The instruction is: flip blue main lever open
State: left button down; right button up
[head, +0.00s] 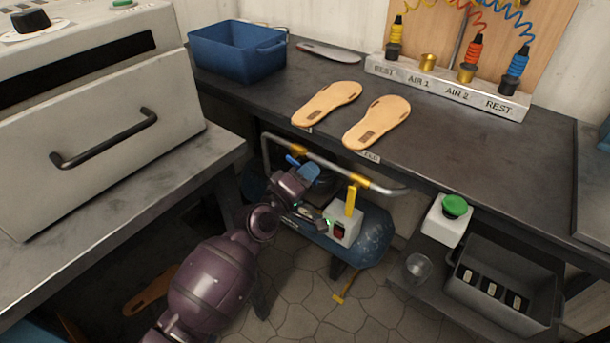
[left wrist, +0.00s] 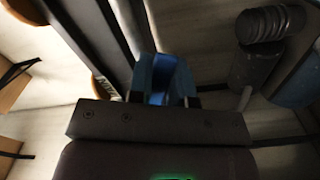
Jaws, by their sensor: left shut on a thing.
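The blue lever (head: 292,160) is on the pipework above the compressor tank, under the workbench. My left gripper (head: 302,174) reaches in from the left and is shut on it. In the left wrist view the blue lever (left wrist: 163,75) sits between the fingers of my left gripper (left wrist: 163,98), ahead of the dark palm. The gripper and my arm hide part of the lever and its valve, so its exact angle is hard to tell. My right gripper is not in view.
A blue compressor tank (head: 373,243) with a grey switch box (head: 343,228) and yellow lever (head: 351,198) stands close to the gripper's right. A metal pipe (head: 385,189) runs along the bench front. A white oven (head: 100,130) is at left; a grey crate (head: 500,305) is at right.

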pick_arm(q)
jog(key=n, duration=0.1)
jog(key=r+n+p, duration=0.1)
jog(key=shift+d+r+n, duration=0.15)
jog(key=shift+r+n, duration=0.1)
jog(key=shift+n, duration=0.05)
jog(key=shift+s+r+n, duration=0.1)
jog(key=shift+r+n, duration=0.15)
jog(key=shift+n, duration=0.55)
jog(key=shift+p, duration=0.3)
jog(key=shift+n, duration=0.3)
jog(key=c, duration=1)
grip_release()
jog(key=shift+c, duration=0.2)
